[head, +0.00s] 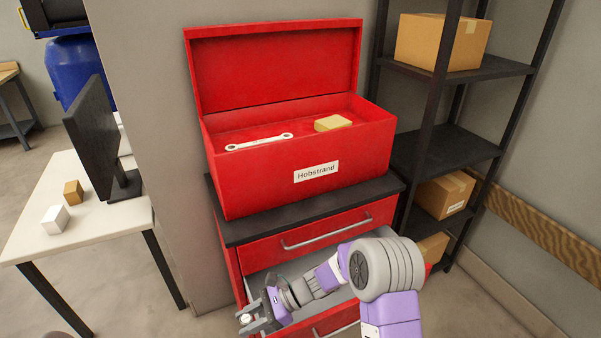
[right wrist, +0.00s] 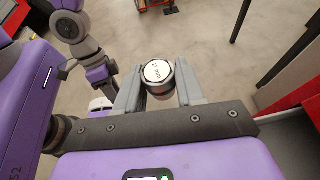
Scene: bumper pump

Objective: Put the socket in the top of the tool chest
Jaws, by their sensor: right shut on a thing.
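The red tool chest (head: 260,180) stands with its lid up, so its top compartment is open. A wrench (head: 259,142) and a small tan block (head: 333,123) lie in that compartment. My right gripper (head: 257,319) is low in front of the chest's cabinet, below and left of the top compartment. In the right wrist view the right gripper (right wrist: 158,92) is shut on the socket (right wrist: 158,74), a short metal cylinder with a white, marked end face. My left gripper does not show.
The cabinet (head: 310,216) under the chest has a drawer (head: 262,282) pulled out, partly behind my right arm. A dark shelf rack (head: 450,150) with cardboard boxes stands at right. A white table (head: 90,225) with a monitor (head: 97,135) and two small blocks stands at left.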

